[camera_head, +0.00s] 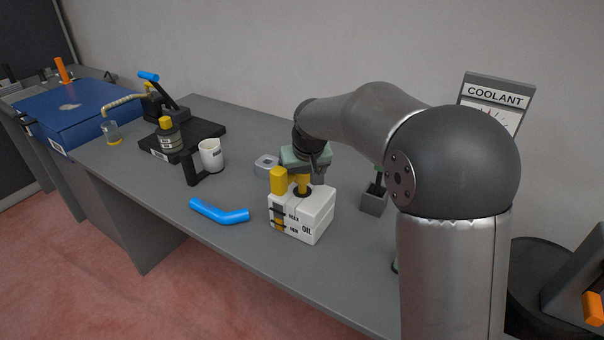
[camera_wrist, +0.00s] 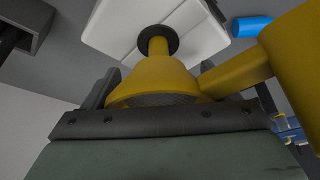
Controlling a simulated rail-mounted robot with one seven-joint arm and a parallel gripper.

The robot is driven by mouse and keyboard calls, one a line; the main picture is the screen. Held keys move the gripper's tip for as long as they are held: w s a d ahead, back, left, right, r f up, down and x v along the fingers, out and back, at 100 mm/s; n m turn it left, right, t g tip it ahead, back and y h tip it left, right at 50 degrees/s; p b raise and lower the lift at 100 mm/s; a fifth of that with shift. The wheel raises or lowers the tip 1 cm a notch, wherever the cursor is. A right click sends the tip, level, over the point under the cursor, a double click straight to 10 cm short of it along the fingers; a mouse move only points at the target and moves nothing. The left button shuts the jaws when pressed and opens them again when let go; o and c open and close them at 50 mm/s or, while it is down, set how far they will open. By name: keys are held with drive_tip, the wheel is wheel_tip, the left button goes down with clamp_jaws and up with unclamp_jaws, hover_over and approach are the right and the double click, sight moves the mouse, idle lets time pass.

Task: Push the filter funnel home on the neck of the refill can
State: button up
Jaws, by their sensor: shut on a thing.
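The white refill can (camera_head: 303,218), marked OIL, stands on the grey bench. Its dark round neck (camera_wrist: 158,40) shows in the wrist view. The yellow filter funnel (camera_wrist: 152,78) has a mesh in its wide mouth and a side arm to a thick yellow grip (camera_wrist: 297,60). Its spout points at the neck and meets the dark ring; how deep it sits I cannot tell. In the head view the funnel (camera_head: 302,184) is above the can top, partly hidden by my gripper. My gripper (camera_head: 304,170) is shut on the funnel, its fingers (camera_wrist: 178,95) on either side.
A blue bent hose (camera_head: 218,212) lies left of the can. A white mug (camera_head: 211,155) and a black stand (camera_head: 170,138) are farther left. The bench's front edge is close.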

drive_tip(key=shift+f+b, duration=0.8)
drive_tip(key=shift+f, duration=0.35)
drive_tip(key=o, duration=1)
drive_tip(key=shift+f, duration=0.15)
drive_tip(key=shift+a+r+p, duration=0.1)
drive_tip(key=shift+r+p, duration=0.3)
drive_tip(key=shift+r, duration=0.15)
drive_tip(key=shift+r+p, duration=2)
drive_tip(key=shift+r, duration=1.1)
